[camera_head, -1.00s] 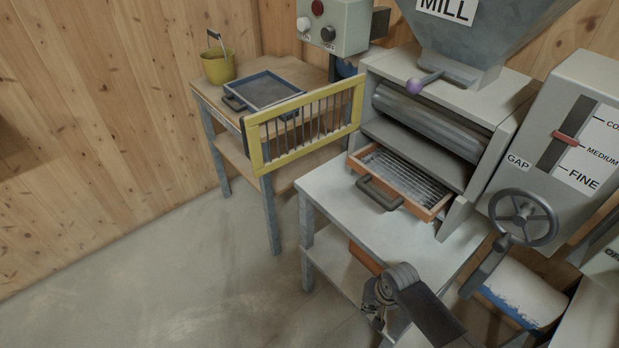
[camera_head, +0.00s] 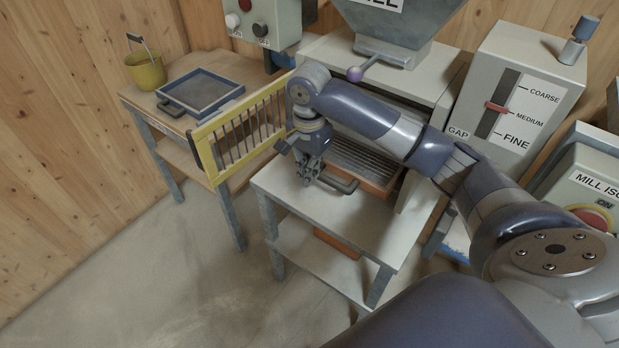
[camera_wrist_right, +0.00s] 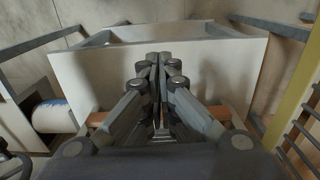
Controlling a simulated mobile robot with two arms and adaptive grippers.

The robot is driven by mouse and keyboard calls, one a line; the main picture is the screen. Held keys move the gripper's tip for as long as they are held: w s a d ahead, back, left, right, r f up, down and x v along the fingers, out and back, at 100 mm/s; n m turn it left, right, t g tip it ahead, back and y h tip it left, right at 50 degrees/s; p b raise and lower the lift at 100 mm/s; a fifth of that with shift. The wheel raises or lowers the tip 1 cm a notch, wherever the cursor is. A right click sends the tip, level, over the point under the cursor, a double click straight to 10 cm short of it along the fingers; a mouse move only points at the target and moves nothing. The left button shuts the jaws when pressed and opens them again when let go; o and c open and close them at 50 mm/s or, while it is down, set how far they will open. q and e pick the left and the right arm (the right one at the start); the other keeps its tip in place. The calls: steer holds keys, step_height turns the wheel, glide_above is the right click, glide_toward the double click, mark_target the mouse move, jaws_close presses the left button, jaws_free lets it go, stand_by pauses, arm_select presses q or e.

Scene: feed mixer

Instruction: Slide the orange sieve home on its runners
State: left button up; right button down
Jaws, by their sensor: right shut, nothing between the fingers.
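The orange sieve (camera_head: 379,183) with its metal mesh sticks out of the front opening of the mill, over the grey table. Its dark handle (camera_head: 343,187) points toward the front left. My right arm crosses in front of the mill and hides part of the sieve. My right gripper (camera_head: 305,182) points down over the table, just left of the handle; I cannot tell whether they touch. In the wrist view its fingers (camera_wrist_right: 158,62) are shut and empty, and orange edges of the sieve (camera_wrist_right: 97,118) show on both sides behind them. My left gripper is not in view.
The yellow barred gate (camera_head: 240,135) stands open left of the mill. A blue-framed sieve (camera_head: 200,88) and a yellow bucket (camera_head: 146,70) are on the wooden bench. The left part of the grey table (camera_head: 285,185) is clear. Another orange piece (camera_head: 336,243) shows below the table.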

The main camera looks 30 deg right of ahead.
steer(key=w+d+f+p, duration=0.1)
steer(key=d+f, duration=0.3)
steer(key=f, duration=0.5)
steer(key=shift+w+p, duration=0.25)
steer(key=shift+p, duration=0.25)
steer(key=shift+a+f, duration=0.1)
steer(key=w+d+p, duration=0.2)
steer(key=d, duration=0.4)
steer(key=shift+w+d, duration=0.4)
